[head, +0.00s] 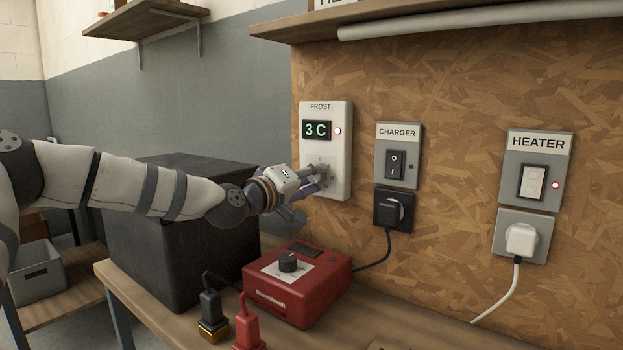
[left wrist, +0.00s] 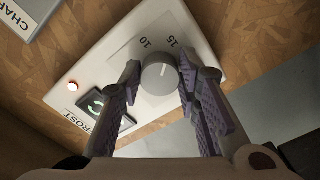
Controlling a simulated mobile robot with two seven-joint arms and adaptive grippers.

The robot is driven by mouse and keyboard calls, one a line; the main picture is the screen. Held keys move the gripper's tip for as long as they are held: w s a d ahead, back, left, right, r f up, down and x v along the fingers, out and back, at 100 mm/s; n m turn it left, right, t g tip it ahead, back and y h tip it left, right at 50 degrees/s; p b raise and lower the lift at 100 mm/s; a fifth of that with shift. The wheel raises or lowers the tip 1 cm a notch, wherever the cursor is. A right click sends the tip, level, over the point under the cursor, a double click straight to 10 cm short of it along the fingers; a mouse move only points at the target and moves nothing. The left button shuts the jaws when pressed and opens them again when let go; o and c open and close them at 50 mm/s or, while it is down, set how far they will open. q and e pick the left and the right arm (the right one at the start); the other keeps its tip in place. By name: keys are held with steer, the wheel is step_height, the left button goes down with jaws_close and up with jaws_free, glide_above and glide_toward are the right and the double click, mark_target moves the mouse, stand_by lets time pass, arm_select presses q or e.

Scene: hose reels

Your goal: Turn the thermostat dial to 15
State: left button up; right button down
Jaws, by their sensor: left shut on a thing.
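The thermostat is a pale wall box (head: 341,150) labelled FROST, with a green display (head: 316,130) reading 3 C. Its round grey dial (left wrist: 160,76) shows in the left wrist view, with the marks 10 and 15 printed beside it; a pale line on its face points roughly toward the gap between them. My left gripper (head: 322,178) reaches the lower part of the box. In the left wrist view its two purple-padded fingers (left wrist: 158,88) are shut on the dial, one on each side. The dial is hidden behind the gripper in the head view. My right gripper is not in view.
A red charger box (head: 318,287) with a black knob sits on the wooden bench below. A large black box (head: 180,240) stands under my left arm. CHARGER (head: 398,155) and HEATER (head: 538,170) switches with plugs are to the right. A shelf (head: 440,22) overhangs the board.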

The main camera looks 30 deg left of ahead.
arm_select(q)
steer(key=shift+m, duration=0.9)
steer(key=o, duration=1.1)
steer(key=shift+o, duration=0.2)
